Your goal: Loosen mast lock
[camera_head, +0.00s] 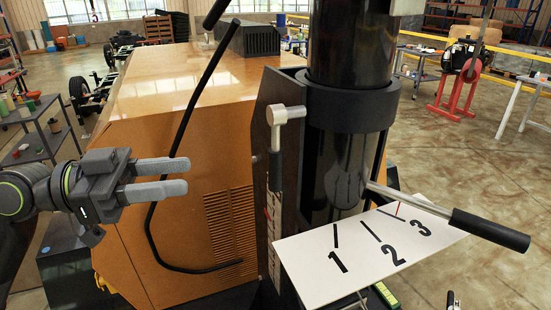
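The dark mast (350,45) stands upright in a black collar (345,108). A pale grey lever (287,114) with a dark downward handle (277,170) sits on the bracket left of the collar. A metal rod with a black grip (490,230) sticks out to the right from the mast's lower part, above a white plate (350,250) marked 1, 2, 3. No label shows which one is the mast lock. My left gripper (182,176) is open and empty, left of the lever and apart from it, its fingers pointing right. My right gripper is not clearly seen.
An orange cabinet (160,90) with vents stands behind the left gripper. A bent black bar (152,230) runs down its front, close to the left fingertips. A grey shelf cart (40,130) is at far left. Open floor (440,160) lies to the right.

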